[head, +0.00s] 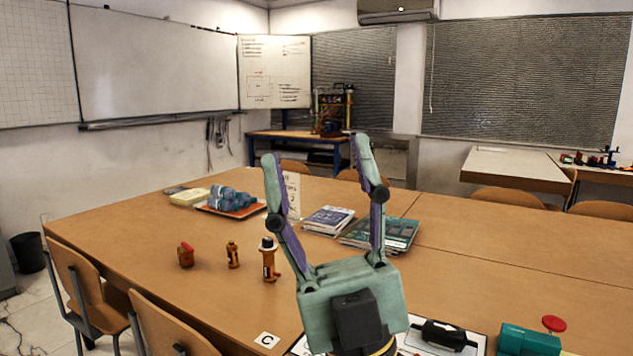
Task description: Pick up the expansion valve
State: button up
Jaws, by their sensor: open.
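Three small brass-orange fittings stand in a row on the left of the wooden table in the head view. One is squat with a red top (186,255), one is a slim cylinder (233,255), and the tallest has a black and white cap (269,262) and a red part low on its side. I cannot tell for sure which is the expansion valve; none is labelled legibly. My gripper (315,148) is open and empty, fingers pointing up in the picture, to the right of the fittings and apart from them.
Books (328,219) and a bigger stack (382,234) lie behind my gripper. An orange tray (205,209) holds blue items. A black part (445,335) lies on a white sheet. A teal box (528,341) with a red knob stands front right. The table's right side is clear.

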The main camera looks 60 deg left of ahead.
aim_at(270, 274)
jog(key=j+u, duration=0.1)
jog(key=u, duration=1.95)
